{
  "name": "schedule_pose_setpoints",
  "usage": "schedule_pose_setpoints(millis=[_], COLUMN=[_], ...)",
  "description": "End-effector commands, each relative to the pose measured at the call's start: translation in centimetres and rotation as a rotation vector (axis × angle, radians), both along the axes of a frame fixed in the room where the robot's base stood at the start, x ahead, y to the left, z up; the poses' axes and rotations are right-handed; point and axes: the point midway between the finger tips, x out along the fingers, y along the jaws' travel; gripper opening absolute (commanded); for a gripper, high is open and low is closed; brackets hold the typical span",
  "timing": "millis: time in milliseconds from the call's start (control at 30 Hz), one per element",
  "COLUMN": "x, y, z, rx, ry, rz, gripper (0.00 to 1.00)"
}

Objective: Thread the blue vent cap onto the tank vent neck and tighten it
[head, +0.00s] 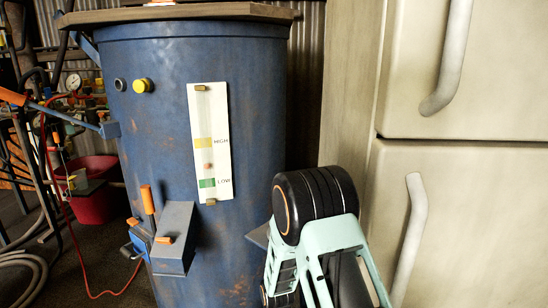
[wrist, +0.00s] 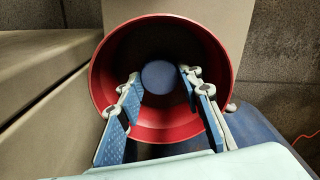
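A round blue disc, seemingly the blue vent cap (wrist: 160,77), shows in the wrist view at the dark centre of a red round tub (wrist: 103,82). My gripper (wrist: 160,75) is open, its two blue-padded fingers reaching over the tub, one tip on either side of the disc. I cannot tell whether the tips touch it. The head view shows the blue tank (head: 160,190) with a short dark round neck (head: 120,84), possibly the vent neck, on its upper left. My fingers and the cap are not visible in the head view.
A yellow knob or cap (head: 143,85) sits right beside the dark neck. A level gauge (head: 210,140) and a grey-blue box with orange handles (head: 174,238) are on the tank front. A pale fridge-like cabinet (head: 470,200) stands close on the right. Hoses lie at left.

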Motion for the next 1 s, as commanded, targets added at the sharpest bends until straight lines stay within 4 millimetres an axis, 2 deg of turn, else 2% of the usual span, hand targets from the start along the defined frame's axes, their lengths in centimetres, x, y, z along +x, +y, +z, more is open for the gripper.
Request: schedule_pose_setpoints(millis=[33, 133, 333, 800, 1000], x=[0.0, 0.0, 0.0, 0.0, 0.0], y=[0.0, 0.0, 0.0, 0.0, 0.0], z=[0.0, 0.0, 0.6, 4.4, 5.1], rx=[0.0, 0.0, 0.0, 0.0, 0.0], ry=[0.0, 0.0, -0.001, 0.0, 0.001], rz=[0.0, 0.0, 0.0, 0.0, 0.0], gripper=[0.21, 0.12, 0.11, 0.11, 0.11])
